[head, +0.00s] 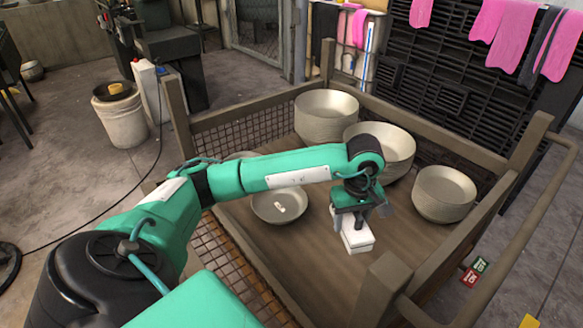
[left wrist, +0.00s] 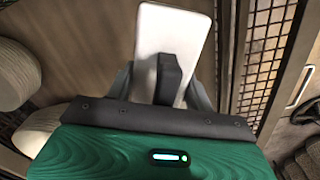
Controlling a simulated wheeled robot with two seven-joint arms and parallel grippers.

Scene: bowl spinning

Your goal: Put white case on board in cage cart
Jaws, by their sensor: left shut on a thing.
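The white case (head: 357,242) is a small white block low over the brown board (head: 300,262) inside the cage cart (head: 255,245). I cannot tell whether its underside touches the board. My left gripper (head: 352,218) points down from above and is shut on the case. In the left wrist view the case (left wrist: 150,45) is a long white slab between the fingers of my left gripper (left wrist: 172,80), which hide part of it. My right gripper is in neither view.
Stacks of pale bowls stand on the board at the back (head: 325,115), behind my wrist (head: 398,150) and at the right (head: 443,193). A shallow bowl (head: 277,208) with a small white thing in it sits left of the case. Wooden posts and rails edge the cart. The board's front is bare.

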